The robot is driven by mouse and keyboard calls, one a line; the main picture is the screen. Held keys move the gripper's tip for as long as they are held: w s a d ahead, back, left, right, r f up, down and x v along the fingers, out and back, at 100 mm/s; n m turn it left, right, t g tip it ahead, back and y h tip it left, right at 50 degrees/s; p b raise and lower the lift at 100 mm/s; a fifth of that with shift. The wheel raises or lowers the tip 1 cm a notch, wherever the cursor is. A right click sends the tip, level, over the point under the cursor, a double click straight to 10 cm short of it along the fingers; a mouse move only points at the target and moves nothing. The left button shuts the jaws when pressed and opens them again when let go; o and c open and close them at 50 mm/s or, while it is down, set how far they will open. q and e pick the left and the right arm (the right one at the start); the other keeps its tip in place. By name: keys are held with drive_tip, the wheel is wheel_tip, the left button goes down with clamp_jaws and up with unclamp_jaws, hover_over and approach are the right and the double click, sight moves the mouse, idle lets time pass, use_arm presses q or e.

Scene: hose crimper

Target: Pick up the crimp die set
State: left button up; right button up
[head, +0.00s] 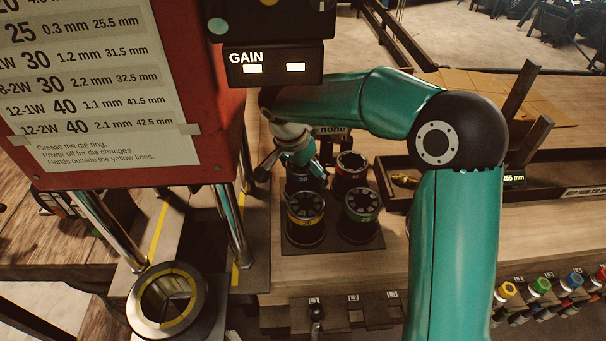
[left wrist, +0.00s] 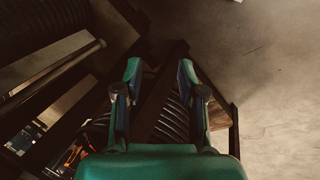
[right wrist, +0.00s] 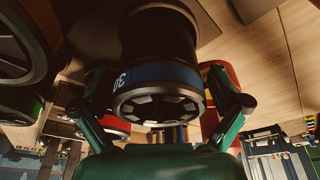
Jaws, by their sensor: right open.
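Several dark, cylindrical crimp die sets stand on a dark mat in the head view. They have a red (head: 351,166), a green (head: 362,204), a yellow (head: 306,205) and a blue (head: 303,181) band. My right gripper (head: 291,155) is at the blue one, which it partly hides. In the right wrist view the blue-banded die set, marked 30 (right wrist: 160,82), sits between the spread fingers of this open gripper (right wrist: 158,92). Finger contact cannot be told. My left gripper (left wrist: 160,82) is open and empty in its wrist view, outside the head view.
The red crimper (head: 205,80) with its size chart stands left, above a round die opening (head: 167,298). A dark tray (head: 397,190) with a small brass piece lies right of the mat. Coloured fittings (head: 540,286) line the lower right edge.

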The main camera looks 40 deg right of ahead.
drive_tip(key=shift+f, duration=0.15)
drive_tip(key=c, duration=1.6)
drive_tip(key=shift+c, duration=0.8)
drive_tip(key=shift+r, duration=0.2)
